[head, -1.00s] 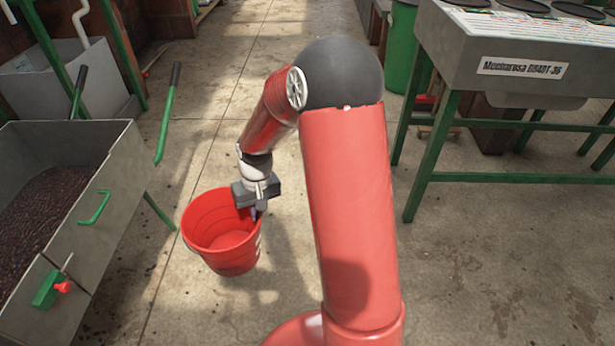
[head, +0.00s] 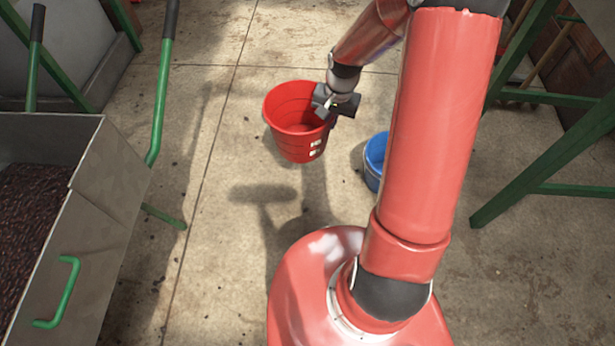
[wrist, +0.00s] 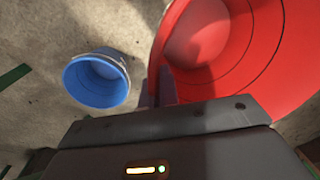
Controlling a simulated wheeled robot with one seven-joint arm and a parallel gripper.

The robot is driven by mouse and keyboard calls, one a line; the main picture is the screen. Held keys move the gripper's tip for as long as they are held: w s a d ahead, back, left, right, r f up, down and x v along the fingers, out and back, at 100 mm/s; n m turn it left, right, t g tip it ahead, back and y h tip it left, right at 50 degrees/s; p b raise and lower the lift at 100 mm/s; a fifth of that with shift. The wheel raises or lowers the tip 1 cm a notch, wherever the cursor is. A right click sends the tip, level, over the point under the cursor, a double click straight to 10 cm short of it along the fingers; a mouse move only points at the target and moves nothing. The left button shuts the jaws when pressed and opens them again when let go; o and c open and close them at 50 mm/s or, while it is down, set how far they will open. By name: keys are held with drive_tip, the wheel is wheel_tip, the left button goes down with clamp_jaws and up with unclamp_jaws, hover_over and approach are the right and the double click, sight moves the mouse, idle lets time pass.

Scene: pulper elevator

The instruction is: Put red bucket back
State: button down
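The red bucket (head: 297,143) is right of the centre line of the floor in the head view, upright with its open top up. My gripper (head: 333,103) is at the bucket's right rim and is shut on it. In the wrist view the red bucket (wrist: 195,35) fills the upper right, and a dark finger of my gripper (wrist: 158,85) crosses its rim. The bucket looks empty. It appears to hang above the floor, with shadows falling below it. The hold itself is partly hidden.
A blue bucket (head: 373,165) stands on the floor to the right, partly behind my arm; it also shows in the wrist view (wrist: 97,82). A grey trough (head: 100,190) of dark beans with green handles is at the left. Green table legs (head: 540,165) stand at the right.

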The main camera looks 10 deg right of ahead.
wheel_tip(320, 180, down, 23)
drive_tip(key=d+m+b, duration=0.1)
drive_tip(key=m+b, duration=0.1)
drive_tip(key=b, duration=0.3)
drive_tip(key=shift+w+d+f, duration=0.2)
drive_tip(key=shift+w+d, duration=0.05)
drive_tip(key=shift+w, duration=0.2)
drive_tip(key=shift+f+b, duration=0.15)
drive_tip(key=shift+b, duration=0.25)
drive_tip(key=c, duration=1.7)
unclamp_jaws()
